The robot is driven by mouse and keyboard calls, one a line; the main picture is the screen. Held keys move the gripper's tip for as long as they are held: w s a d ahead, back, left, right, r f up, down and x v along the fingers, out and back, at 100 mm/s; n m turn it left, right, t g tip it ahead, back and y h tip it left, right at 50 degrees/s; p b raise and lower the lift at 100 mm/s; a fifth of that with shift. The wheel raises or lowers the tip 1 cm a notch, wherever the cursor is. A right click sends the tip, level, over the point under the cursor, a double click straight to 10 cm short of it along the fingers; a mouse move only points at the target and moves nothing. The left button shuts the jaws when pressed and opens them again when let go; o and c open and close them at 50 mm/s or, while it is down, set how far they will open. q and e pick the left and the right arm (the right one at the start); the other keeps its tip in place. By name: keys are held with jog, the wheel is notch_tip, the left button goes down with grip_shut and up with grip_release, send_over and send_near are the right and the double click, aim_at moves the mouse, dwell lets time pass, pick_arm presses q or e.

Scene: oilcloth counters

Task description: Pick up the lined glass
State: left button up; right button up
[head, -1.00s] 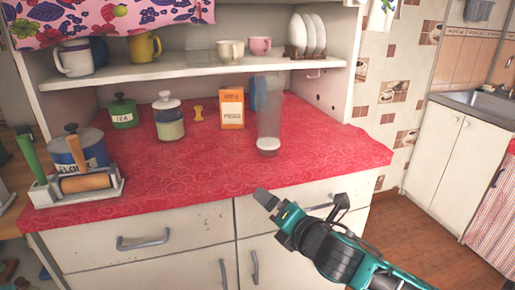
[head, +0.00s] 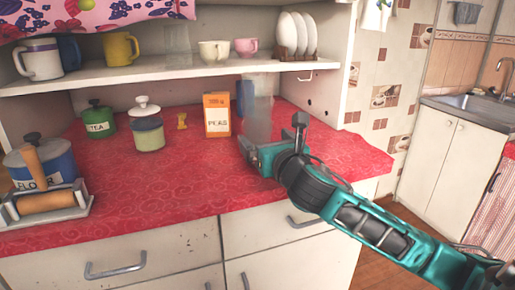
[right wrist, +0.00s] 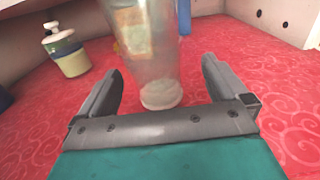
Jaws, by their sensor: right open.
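A tall clear glass (head: 257,108), wider at the top, stands upright on the red oilcloth counter (head: 190,185); I cannot make out lines on it. My right gripper (head: 247,146) is low over the counter, in front of the glass, and partly hides its lower end in the head view. In the right wrist view the glass (right wrist: 150,55) shows between the two spread fingers of the gripper (right wrist: 162,68), with a gap on each side. The gripper is open and empty. My left gripper is not in view.
An orange box (head: 217,115) and a blue item (head: 241,98) stand left of and behind the glass. A lidded jar (head: 148,132), a green tin (head: 98,121) and a blue canister (head: 50,160) are farther left. A shelf (head: 160,73) with cups overhangs the back.

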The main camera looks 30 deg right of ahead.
jog(key=shift+a+b+x, duration=0.2)
jog(key=shift+x, duration=1.25)
jog(key=shift+a+b+x, duration=0.2)
jog(key=shift+x, duration=1.25)
jog(key=shift+w, duration=0.1)
jog(key=shift+f, duration=0.1)
jog(key=c, duration=1.1)
jog(key=shift+c, duration=0.3)
jog(key=shift+r, duration=0.2)
